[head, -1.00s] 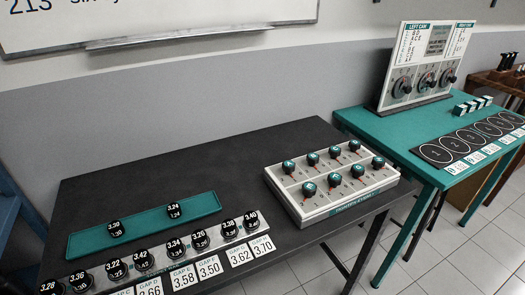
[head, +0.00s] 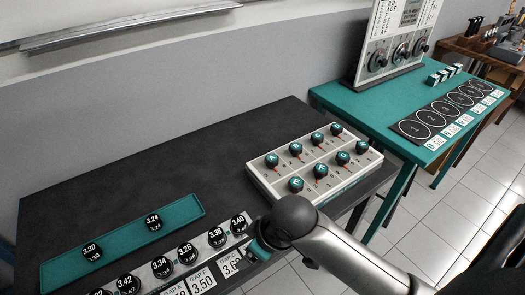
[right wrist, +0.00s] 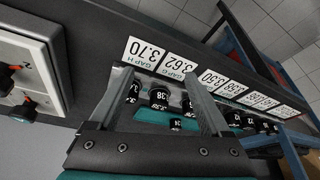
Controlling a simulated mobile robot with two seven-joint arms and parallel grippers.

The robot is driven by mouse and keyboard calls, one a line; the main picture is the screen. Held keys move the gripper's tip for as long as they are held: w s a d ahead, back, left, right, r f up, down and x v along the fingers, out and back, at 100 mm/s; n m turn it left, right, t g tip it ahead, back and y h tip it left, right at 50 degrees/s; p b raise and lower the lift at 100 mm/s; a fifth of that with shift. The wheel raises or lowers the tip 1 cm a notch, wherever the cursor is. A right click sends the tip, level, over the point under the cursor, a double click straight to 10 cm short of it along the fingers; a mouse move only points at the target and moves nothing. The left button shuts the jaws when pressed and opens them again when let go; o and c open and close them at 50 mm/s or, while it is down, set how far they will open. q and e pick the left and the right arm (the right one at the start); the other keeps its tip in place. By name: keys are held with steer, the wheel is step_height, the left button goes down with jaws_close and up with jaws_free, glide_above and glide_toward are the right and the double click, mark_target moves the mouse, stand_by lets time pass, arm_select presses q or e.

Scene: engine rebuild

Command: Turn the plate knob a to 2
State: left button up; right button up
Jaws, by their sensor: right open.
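The knob plate (head: 258,180) is a white-rimmed box on the dark table, with two rows of dark knobs with teal lettered caps and red pointers. Knob a (head: 271,159) appears to be the leftmost in the back row; its exact setting is too small to read. My right gripper (head: 258,247) is low in front of the plate, near the right end of the puck row and apart from the knobs. In the right wrist view its jaws (right wrist: 155,75) are open, with pucks seen between them. The plate's corner (right wrist: 62,55) shows at the left there. My left gripper is not in view.
Black numbered pucks (head: 187,252) stand in a row behind gap cards (head: 203,281). A teal tray (head: 190,204) holds two more pucks. The dark table is clear behind the tray. A teal table (head: 350,100) with a dial panel (head: 375,70) stands to the right.

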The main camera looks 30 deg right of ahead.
steer(key=w+d+r, duration=0.5)
steer(key=w+d, duration=0.2)
steer(key=w, duration=0.2)
steer(key=m, duration=0.2)
glide_toward(272, 158)
steer(key=shift+h, duration=0.4)
steer(key=x, duration=0.3)
steer(key=b+x, duration=0.1)
steer(key=x, duration=0.1)
steer(key=b+x, duration=0.1)
steer(key=x, duration=0.2)
steer(key=shift+w+a+f, duration=0.15)
steer(key=shift+a+f, duration=0.15)
steer(key=shift+a, duration=0.05)
steer(key=shift+c, duration=0.3)
jaws_close()
